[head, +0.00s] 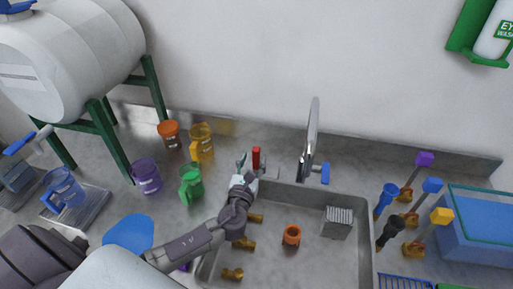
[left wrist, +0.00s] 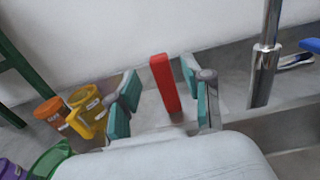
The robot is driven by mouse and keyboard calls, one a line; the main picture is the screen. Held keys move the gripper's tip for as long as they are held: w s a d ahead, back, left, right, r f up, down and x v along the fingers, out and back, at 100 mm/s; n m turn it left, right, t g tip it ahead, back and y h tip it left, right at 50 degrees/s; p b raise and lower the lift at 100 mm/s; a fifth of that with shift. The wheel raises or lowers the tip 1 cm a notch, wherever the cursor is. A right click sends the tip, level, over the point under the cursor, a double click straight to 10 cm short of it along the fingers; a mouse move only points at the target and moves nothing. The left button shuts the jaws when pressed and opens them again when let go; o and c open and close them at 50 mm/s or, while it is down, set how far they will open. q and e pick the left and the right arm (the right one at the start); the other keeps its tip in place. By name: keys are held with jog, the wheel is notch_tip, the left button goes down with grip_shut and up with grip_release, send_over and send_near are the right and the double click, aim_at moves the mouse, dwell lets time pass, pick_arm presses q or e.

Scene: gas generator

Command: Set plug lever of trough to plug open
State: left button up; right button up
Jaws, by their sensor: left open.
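The red plug lever (head: 256,158) stands upright on the ledge behind the trough (head: 366,235), left of the faucet. In the left wrist view the red lever (left wrist: 164,83) stands between the two teal-padded fingers of my left gripper (left wrist: 158,95), with gaps visible on both sides. The left gripper (head: 246,165) is open at the trough's back left corner, its arm coming across from the left. The lever's foot is partly hidden in the wrist view. My right gripper is not in view.
The chrome faucet (head: 310,140) with a blue handle (head: 325,174) stands just right of the lever. Green (head: 191,183), purple (head: 147,177), yellow (head: 201,140) and orange (head: 169,134) jugs stand left.

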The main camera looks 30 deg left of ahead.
aim_at(255, 153)
pick_arm(q)
jog(key=x, duration=0.4)
jog(key=shift+w+a, duration=0.1)
jog(key=shift+w, duration=0.15)
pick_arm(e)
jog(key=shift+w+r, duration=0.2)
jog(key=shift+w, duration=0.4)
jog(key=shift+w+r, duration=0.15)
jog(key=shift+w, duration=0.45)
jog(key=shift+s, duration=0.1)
pick_arm(q)
grip_shut()
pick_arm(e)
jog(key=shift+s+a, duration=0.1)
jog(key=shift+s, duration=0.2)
